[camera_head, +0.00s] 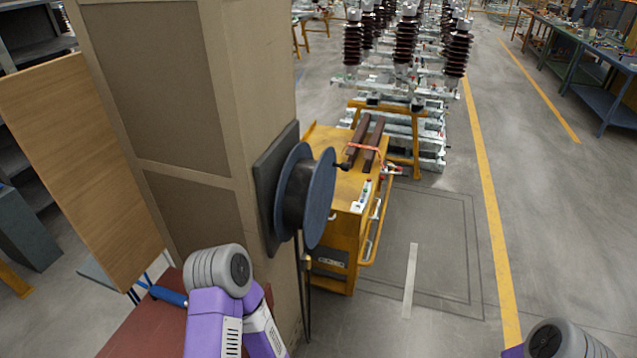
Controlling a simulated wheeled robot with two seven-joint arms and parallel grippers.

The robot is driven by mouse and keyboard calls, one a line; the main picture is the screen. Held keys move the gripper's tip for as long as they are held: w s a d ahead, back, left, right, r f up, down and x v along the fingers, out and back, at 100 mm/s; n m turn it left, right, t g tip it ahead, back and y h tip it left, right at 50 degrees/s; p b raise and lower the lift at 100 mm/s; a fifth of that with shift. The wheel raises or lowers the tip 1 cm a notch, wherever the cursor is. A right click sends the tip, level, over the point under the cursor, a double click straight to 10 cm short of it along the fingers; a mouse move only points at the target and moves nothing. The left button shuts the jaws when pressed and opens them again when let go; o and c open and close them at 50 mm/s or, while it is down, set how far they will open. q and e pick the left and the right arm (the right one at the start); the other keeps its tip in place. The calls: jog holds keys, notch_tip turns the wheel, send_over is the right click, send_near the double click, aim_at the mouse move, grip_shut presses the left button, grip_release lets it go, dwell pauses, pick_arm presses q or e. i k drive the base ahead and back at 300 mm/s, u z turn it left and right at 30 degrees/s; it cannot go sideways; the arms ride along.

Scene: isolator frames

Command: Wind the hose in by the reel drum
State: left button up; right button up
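The reel drum (318,198) is mounted on a dark plate (262,190) on the side of a tan pillar. It has blue-grey discs and a dark core. A small black knob (343,166) sticks out at the right of its front disc. A thin dark hose (308,300) hangs below the drum towards the floor; its lower end is not clear. My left arm comes in at the bottom, below and left of the drum, and my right arm shows at the bottom right corner. Neither gripper's fingers show.
The tan pillar (240,60) stands left of the drum. A yellow cart (335,235) with dark brown bars stands close behind and right of it. A red-brown surface (140,325) is at the lower left. Open floor (440,250) lies right of the cart.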

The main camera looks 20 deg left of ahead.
aim_at(305, 194)
jog(key=u, duration=0.45)
jog(key=k, duration=1)
jog(key=z, duration=0.65)
jog(key=i, duration=1.75)
jog(key=u, duration=0.3)
